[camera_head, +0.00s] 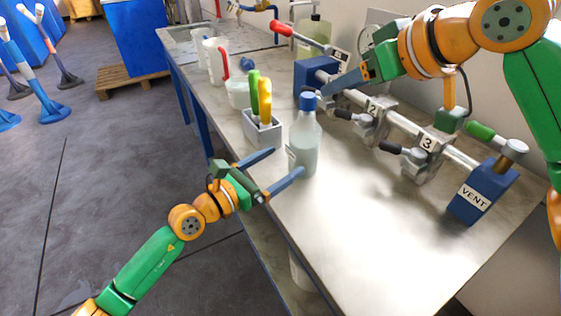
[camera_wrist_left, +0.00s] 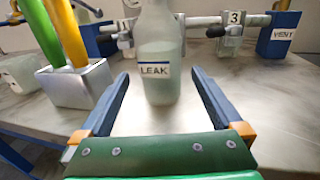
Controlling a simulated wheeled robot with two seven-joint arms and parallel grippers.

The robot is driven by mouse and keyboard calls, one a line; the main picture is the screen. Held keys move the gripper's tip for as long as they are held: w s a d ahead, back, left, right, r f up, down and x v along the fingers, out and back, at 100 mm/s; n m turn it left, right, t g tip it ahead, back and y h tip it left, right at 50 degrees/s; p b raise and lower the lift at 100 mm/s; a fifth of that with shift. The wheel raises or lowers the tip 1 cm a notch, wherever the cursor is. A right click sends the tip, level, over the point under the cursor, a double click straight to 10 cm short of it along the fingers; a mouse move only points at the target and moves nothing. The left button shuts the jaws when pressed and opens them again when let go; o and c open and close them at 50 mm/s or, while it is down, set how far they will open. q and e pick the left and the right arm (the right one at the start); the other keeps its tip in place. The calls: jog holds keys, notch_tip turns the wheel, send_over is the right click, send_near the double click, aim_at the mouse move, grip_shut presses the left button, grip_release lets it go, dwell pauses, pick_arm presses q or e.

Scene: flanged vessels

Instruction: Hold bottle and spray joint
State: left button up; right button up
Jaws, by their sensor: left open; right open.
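The bottle (camera_head: 303,145) is translucent grey with a blue cap and stands upright on the bench. In the left wrist view the bottle (camera_wrist_left: 160,70) carries a LEAK label. My left gripper (camera_head: 286,162) is open and empty, with its fingers pointing at the lower bottle. In the wrist view a gap shows between the bottle and each finger (camera_wrist_left: 160,78). The metal pipe (camera_head: 402,124) with numbered flanged joints and black-handled clamps runs behind, between blue end blocks. My right gripper (camera_head: 345,82) is open above the pipe's left part, partly seen; I see nothing held in it.
A grey holder (camera_head: 262,132) with green and yellow handled items stands left of the bottle. White containers (camera_head: 216,62) stand further back. The blue VENT block (camera_head: 482,190) is at the right. The bench front is clear.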

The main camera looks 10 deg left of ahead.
aim_at(293, 155)
pick_arm(q)
jog(key=x, duration=0.6)
jog(key=shift+w+d, duration=0.25)
jog(key=shift+w, duration=0.05)
pick_arm(e)
jog(key=shift+a, duration=0.1)
pick_arm(q)
grip_shut()
dwell(0.5)
pick_arm(e)
grip_shut()
pick_arm(q)
jog(key=shift+f, duration=0.1)
dwell(1.5)
